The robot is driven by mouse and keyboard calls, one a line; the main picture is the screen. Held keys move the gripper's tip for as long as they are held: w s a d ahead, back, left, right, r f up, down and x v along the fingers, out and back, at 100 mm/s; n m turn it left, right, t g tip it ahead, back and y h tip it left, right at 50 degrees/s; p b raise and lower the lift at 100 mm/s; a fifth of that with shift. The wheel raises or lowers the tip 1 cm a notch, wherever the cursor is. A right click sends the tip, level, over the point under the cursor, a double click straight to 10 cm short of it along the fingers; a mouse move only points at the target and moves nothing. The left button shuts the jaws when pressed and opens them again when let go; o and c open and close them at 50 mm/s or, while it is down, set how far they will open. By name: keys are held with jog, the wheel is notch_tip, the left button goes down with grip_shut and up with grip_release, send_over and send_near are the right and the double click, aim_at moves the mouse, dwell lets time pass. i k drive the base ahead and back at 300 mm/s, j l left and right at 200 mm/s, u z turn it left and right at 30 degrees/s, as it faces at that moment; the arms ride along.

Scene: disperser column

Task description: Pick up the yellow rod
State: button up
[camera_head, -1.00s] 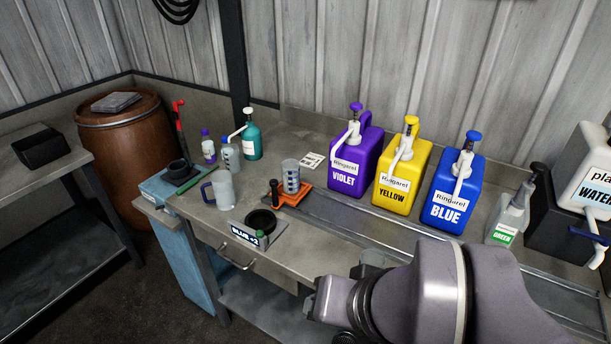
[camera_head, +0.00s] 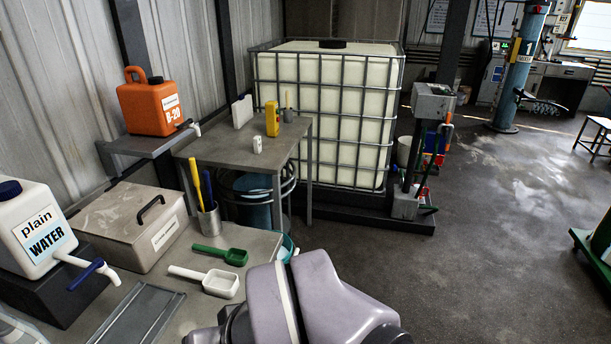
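A yellow rod (camera_head: 195,178) stands in a small grey metal cup (camera_head: 209,221) near the far end of the bench, tilted a little to the left. A second rod (camera_head: 207,189) stands beside it in the same cup. The lower ends of both are hidden inside the cup. My arm (camera_head: 305,305) shows at the bottom centre, in front of and to the right of the cup. My gripper is not in view.
A green scoop (camera_head: 222,254) and a white scoop (camera_head: 206,280) lie in front of the cup. A lidded grey box (camera_head: 128,226) is just left of it, with a white water canister (camera_head: 36,228) farther left. A small table (camera_head: 238,150) stands behind. Open floor lies to the right.

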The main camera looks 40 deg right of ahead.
aim_at(192, 162)
jog(key=z, duration=0.4)
jog(key=i+l+z, duration=0.1)
jog(key=z, duration=0.25)
jog(key=i+l, duration=0.1)
jog(key=i, duration=0.25)
jog(key=i+l+u, duration=0.1)
jog(key=i, duration=0.25)
